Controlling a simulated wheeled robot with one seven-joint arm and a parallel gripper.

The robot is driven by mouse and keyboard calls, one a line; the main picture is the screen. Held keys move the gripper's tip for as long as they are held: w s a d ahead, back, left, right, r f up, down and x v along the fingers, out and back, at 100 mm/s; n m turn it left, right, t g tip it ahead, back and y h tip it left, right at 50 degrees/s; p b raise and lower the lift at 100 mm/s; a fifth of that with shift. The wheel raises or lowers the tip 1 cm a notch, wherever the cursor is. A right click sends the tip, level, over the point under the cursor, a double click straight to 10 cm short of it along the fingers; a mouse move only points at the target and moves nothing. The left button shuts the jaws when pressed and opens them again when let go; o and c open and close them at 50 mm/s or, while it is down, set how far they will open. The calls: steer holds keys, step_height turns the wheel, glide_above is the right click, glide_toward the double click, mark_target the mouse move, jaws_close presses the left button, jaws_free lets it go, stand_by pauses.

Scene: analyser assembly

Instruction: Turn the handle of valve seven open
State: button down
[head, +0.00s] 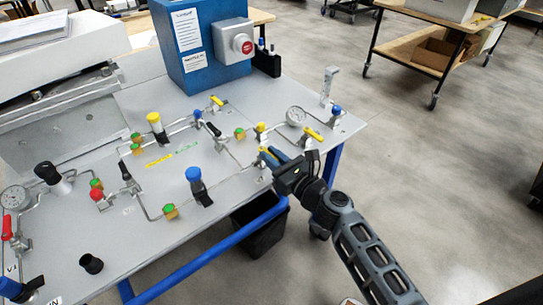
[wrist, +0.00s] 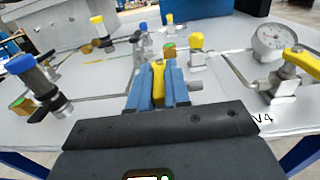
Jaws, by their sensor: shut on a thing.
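My gripper (head: 271,158) is at the near right edge of the grey panel. In the wrist view, the two blue fingers of my gripper (wrist: 157,75) are closed around a yellow valve handle (wrist: 158,82), one finger on each side. The handle points roughly along the fingers. Its valve body is mostly hidden behind the gripper, and I cannot read its label. Another yellow-handled valve (head: 313,134) is to the right, below the gauge; in the wrist view, a "V4" label lies near that valve's handle (wrist: 301,62).
A round gauge (head: 296,116) and a yellow-topped fitting (head: 261,127) stand close by. A blue-topped black knob (head: 198,187) is to the left. A blue box with a red button (head: 242,46) stands at the back. Open floor (head: 430,170) lies to the right.

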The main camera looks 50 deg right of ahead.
steer(key=n+y, duration=0.1)
steer(key=y, duration=0.1)
steer(key=d+n+y+p, duration=0.1)
steer(key=y, duration=0.1)
steer(key=n+y, duration=0.2)
steer(key=shift+d+t, duration=0.3)
steer(key=shift+d, duration=0.05)
steer(key=shift+w+d+n+g+y, duration=0.1)
steer(key=shift+d+n+g+y, duration=0.2)
steer(key=shift+n+y, duration=0.65)
steer(key=shift+d+n+g+y, duration=0.15)
steer(key=shift+n+g+y, duration=0.35)
steer(key=shift+y, duration=0.8)
steer(key=shift+w+d+n+g+y, duration=0.1)
steer(key=shift+d+n+g+y, duration=0.15)
steer(key=shift+n+y, duration=0.7)
steer(key=shift+y, duration=0.4)
steer(key=c, duration=1.1)
jaws_free()
steer(key=shift+r, duration=0.1)
